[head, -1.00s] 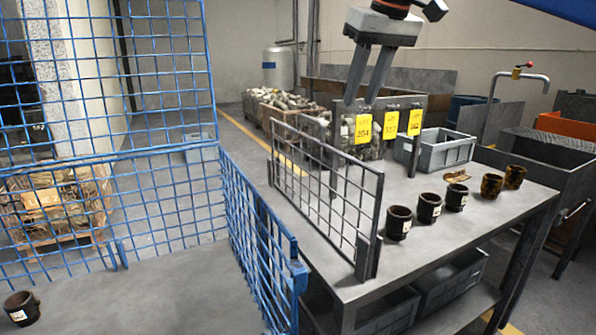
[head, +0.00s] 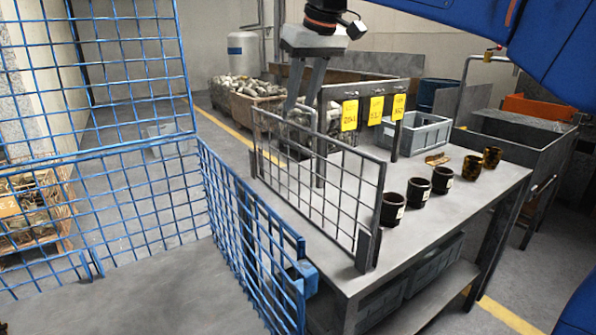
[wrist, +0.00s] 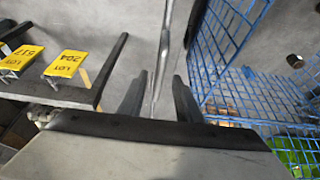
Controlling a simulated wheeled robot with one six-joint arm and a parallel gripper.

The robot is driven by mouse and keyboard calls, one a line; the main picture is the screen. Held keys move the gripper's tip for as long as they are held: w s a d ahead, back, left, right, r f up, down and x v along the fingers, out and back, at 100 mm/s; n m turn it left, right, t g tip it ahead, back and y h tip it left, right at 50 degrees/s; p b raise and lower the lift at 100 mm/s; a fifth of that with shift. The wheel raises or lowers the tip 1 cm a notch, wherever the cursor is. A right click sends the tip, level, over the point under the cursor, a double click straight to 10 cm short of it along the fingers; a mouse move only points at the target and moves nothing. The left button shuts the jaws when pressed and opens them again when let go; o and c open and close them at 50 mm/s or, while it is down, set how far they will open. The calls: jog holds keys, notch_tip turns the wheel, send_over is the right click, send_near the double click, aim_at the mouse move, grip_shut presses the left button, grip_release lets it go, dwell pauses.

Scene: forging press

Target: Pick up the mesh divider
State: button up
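The mesh divider (head: 330,190) is a dark grey wire panel standing upright along the left edge of the grey worktable (head: 425,215). Its near end stands in a dark upright bracket. My gripper (head: 290,125) is over the far part of the divider, pointing down, its fingertips about level with the top bar. In the wrist view the divider (wrist: 165,60) shows nearly edge-on between the two spread fingers of my gripper (wrist: 160,92). Clear space shows beside the fingers, so the gripper looks open. Whether either finger touches the wire cannot be told.
A blue mesh fence (head: 250,225) stands close left of the table. A rack with yellow lot tags (head: 376,110) stands behind the divider, near my gripper. Several dark cups (head: 418,192) line the table's right side. A grey bin (head: 415,132) sits at the back.

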aim_at(294, 123)
jog(key=shift+x, duration=3.65)
jog(key=shift+c, duration=0.3)
jog(key=shift+r, duration=0.1)
grip_shut()
